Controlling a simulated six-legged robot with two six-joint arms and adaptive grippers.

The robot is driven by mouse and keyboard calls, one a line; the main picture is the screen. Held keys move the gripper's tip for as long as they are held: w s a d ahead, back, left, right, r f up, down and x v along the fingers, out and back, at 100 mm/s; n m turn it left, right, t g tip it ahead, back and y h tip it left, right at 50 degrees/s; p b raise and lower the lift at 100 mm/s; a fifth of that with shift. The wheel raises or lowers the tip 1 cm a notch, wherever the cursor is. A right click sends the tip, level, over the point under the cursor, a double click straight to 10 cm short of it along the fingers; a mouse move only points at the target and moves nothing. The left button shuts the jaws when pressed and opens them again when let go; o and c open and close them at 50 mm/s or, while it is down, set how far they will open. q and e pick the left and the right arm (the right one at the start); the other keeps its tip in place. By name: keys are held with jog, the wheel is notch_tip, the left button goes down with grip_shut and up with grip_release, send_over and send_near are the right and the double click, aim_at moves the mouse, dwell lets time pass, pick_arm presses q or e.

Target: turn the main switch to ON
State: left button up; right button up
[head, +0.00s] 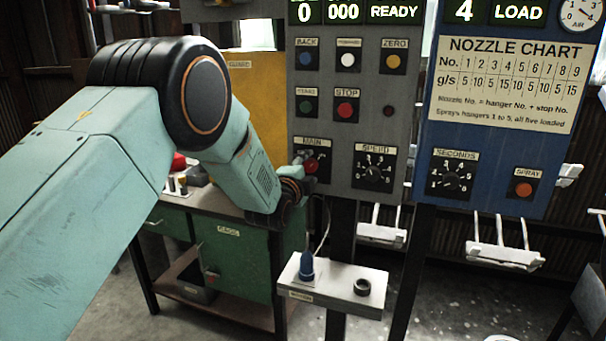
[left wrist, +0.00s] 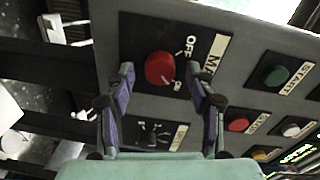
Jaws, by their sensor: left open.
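The main switch is a red knob (left wrist: 160,68) on a black plate with OFF and ON marks in the left wrist view. In the head view the red knob (head: 311,166) sits under the MAIN label on the grey panel (head: 345,118), partly covered by my gripper. My left gripper (left wrist: 163,78) is open, with one finger on each side of the knob; I cannot tell whether they touch it. In the head view my left gripper (head: 302,160) is at the switch, mostly hidden by my wrist. Which mark the knob points to is unclear. My right gripper is not in view.
The SPEED dial (head: 373,171) is right of the switch, with the red STOP button (head: 345,109) above. A blue panel (head: 480,140) stands at the right. A small shelf (head: 335,287) with a blue-capped item is below. A green cabinet (head: 235,262) stands at the left.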

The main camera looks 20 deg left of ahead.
pick_arm(q)
jog(key=s, duration=1.1)
jog(key=shift+s+a+r, duration=0.2)
jog(key=shift+s+r, duration=0.15)
jog(key=shift+s, duration=0.05)
jog(key=s+f+n+g, duration=0.4)
jog(key=s+f+n, duration=0.25)
jog(key=f, duration=0.45)
jog(key=s+f+n+g, duration=0.4)
jog(key=s+f+n, duration=0.2)
jog(key=s+f, duration=0.3)
jog(key=s+f+n+g, duration=0.2)
jog(key=s+f+g, duration=0.2)
jog(key=s+f, duration=0.4)
jog(key=s+f+n+g, duration=0.2)
jog(key=s+f+g, duration=0.3)
jog(key=s, duration=1.7)
notch_tip(320, 180, down, 3)
jog(key=shift+a+f+y+b, duration=0.15)
jog(key=shift+a+y+b, duration=0.15)
jog(key=shift+b, duration=0.05)
